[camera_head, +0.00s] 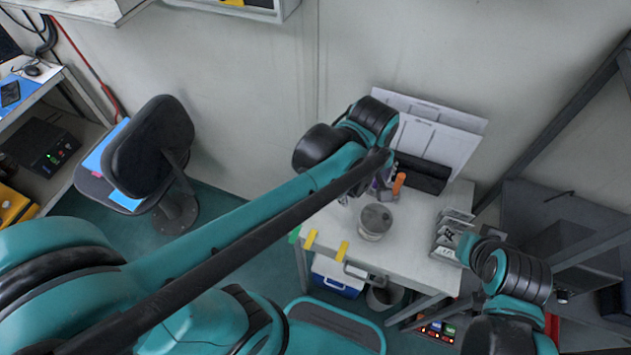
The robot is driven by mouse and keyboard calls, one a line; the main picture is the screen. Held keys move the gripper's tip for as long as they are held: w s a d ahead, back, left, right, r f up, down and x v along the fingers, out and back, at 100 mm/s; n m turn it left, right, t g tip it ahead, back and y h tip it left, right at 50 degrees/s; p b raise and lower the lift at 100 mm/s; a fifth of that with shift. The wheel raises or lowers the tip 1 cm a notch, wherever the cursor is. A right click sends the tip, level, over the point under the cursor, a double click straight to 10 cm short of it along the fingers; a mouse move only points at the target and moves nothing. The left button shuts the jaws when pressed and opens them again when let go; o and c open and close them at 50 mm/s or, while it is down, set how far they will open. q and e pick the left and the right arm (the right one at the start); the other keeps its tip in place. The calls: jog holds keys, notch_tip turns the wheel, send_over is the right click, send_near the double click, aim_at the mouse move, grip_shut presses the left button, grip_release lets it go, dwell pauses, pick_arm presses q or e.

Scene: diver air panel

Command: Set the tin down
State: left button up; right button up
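A grey round tin (375,222) shows upright over the front middle of the small white table (413,262). I cannot tell if it rests on the tabletop or is held just above it. My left arm reaches in from the left over the table. Its gripper (352,196) is mostly hidden under the wrist, close behind the tin's left side; whether its fingers touch the tin does not show. My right gripper (467,248) is at the table's right edge, beside a rack of grey packets (450,234), with its fingers hard to make out.
A black box (421,174) and white boards (432,128) stand at the table's back, with an orange-handled item (398,184) nearby. A blue cooler (337,276) is below. A chair (148,150) stands left.

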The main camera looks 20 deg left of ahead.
pick_arm(q)
jog(key=s+a+r+m+t, duration=0.1)
jog(key=s+a+m+t, duration=0.3)
jog(key=a+m, duration=0.6)
jog(key=shift+s+a+t+y, duration=0.35)
jog(key=shift+a+t, duration=0.35)
jog(key=shift+a, duration=0.6)
notch_tip(320, 180, down, 3)
jog(key=b, duration=0.3)
jog(key=shift+r, duration=0.15)
jog(key=shift+s+a, duration=0.1)
jog(key=shift+a, duration=0.1)
jog(key=shift+s, duration=0.1)
